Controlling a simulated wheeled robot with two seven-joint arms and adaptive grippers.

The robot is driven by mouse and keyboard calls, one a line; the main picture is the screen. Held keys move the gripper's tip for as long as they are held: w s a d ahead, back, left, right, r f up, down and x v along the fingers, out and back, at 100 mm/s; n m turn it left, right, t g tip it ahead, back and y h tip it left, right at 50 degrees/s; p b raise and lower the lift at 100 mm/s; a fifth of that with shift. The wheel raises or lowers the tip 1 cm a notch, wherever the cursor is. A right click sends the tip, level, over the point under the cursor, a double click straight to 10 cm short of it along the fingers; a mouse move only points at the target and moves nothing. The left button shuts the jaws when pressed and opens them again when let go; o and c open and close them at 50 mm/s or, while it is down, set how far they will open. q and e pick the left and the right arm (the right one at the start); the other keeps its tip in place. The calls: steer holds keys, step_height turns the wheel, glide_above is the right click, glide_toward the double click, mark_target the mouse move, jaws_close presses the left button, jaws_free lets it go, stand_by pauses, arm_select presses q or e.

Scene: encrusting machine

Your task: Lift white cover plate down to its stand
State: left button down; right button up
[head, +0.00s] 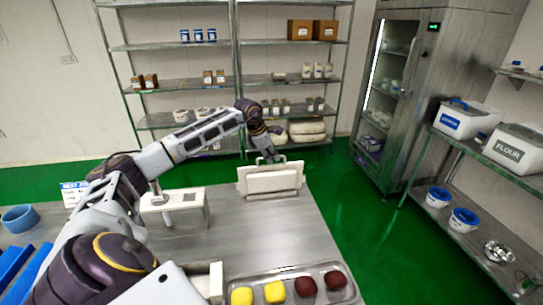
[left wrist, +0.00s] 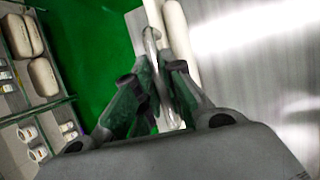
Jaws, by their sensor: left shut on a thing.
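The white cover plate (head: 272,183) is upright near the far edge of the steel table, in front of a cream upright board (head: 242,174) that looks like its stand. I cannot tell whether the plate is seated or slightly raised. My left gripper (head: 268,158) is above the plate, shut on its thin handle. In the left wrist view, the fingers of the left gripper (left wrist: 163,92) close around the handle (left wrist: 152,42), beside the pale edge of the plate (left wrist: 179,35). The fingers hide part of the handle. My right gripper is not in view.
A white machine part (head: 178,208) stands left of the plate. Shelves (head: 190,85) stand behind, beyond the green floor.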

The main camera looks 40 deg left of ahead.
arm_select(q)
steer(key=shift+f, duration=0.35)
steer(key=c, duration=1.5)
jaws_free()
steer(key=shift+o, duration=1.3)
steer(key=shift+f, duration=0.15)
steer(key=shift+s+r, duration=0.1)
steer(key=shift+r, duration=0.15)
steer(key=p+v, duration=0.1)
steer(key=v, duration=0.6)
steer(key=shift+p, duration=0.3)
steer(key=shift+s, duration=0.1)
